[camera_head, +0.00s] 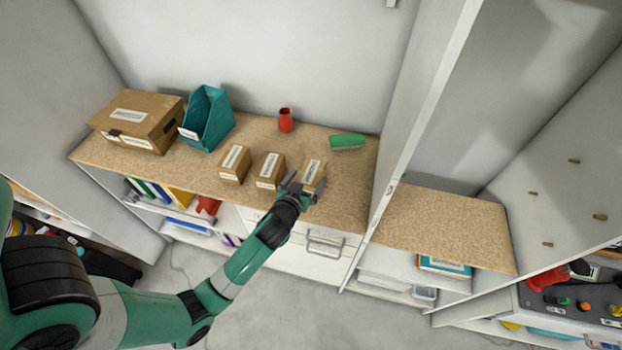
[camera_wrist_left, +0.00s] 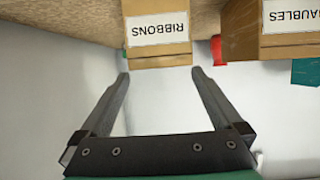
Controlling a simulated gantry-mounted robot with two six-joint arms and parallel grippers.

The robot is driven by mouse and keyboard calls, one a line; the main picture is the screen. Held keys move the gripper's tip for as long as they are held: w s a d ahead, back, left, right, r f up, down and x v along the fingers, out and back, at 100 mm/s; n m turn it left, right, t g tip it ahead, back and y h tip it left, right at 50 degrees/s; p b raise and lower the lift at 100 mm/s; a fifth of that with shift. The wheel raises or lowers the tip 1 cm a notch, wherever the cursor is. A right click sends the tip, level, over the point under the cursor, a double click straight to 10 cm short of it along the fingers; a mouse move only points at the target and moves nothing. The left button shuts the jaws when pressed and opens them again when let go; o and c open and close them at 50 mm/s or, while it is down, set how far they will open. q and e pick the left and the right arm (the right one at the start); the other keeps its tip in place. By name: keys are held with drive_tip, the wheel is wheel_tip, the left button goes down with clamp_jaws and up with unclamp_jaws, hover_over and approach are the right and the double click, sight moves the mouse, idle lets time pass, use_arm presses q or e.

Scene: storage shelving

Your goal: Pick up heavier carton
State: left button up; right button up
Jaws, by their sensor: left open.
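Three small brown cartons with white labels stand in a row near the counter's front edge: a left carton (camera_head: 235,164), a middle carton (camera_head: 269,170) and a right carton (camera_head: 314,174). My left gripper (camera_head: 303,188) is at the front of the right carton, open and empty. In the left wrist view the carton labelled RIBBONS (camera_wrist_left: 158,52) lies just beyond the open fingertips of my left gripper (camera_wrist_left: 161,73), roughly centred between them. A carton labelled BAUBLES (camera_wrist_left: 290,45), its label partly cut off, is to its right. My right gripper is not in view.
On the speckled counter (camera_head: 345,205) stand a large carton (camera_head: 138,120), a teal file holder (camera_head: 208,119), a red vase (camera_head: 286,121) and a green block (camera_head: 347,141). A tall white panel (camera_head: 420,110) bounds the counter at right. Drawers (camera_head: 318,246) are below.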

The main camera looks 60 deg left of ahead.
sight(311, 171)
use_arm(q)
drive_tip(key=x, duration=0.5)
drive_tip(key=shift+a+f, duration=0.1)
drive_tip(key=shift+a, duration=0.05)
clamp_jaws()
idle(0.4)
